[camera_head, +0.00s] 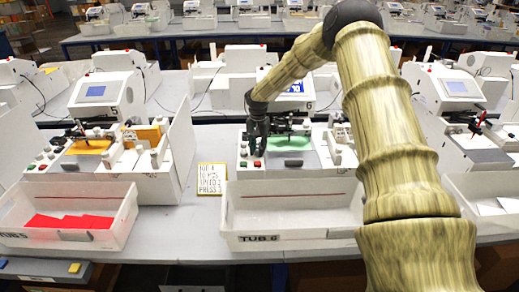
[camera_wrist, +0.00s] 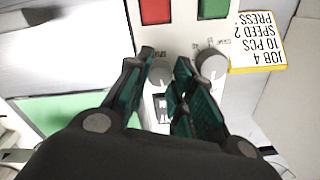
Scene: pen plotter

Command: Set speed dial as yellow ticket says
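The yellow-bordered ticket (camera_head: 211,179) lies on the bench left of the middle machine. In the wrist view the ticket (camera_wrist: 258,42) reads JOB 4, 10 PCS, SPEED 2, PRESS, with the rest cut off. My gripper (camera_wrist: 166,60) is over the machine's control panel, fingers apart. A grey dial (camera_wrist: 160,74) shows between the fingers, partly covered by them; I cannot tell if they touch it. A second grey dial (camera_wrist: 212,64) is to the right. Their small labels are too blurred to read surely. In the head view my gripper (camera_head: 256,150) is at the panel's left side.
A red button (camera_wrist: 156,10) and a green button (camera_wrist: 214,8) sit above the dials in the wrist view. A green sheet (camera_head: 290,143) lies on the machine bed. The white TUB 6 bin (camera_head: 290,215) stands in front. TUB 5 (camera_head: 95,240) holds red sheets.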

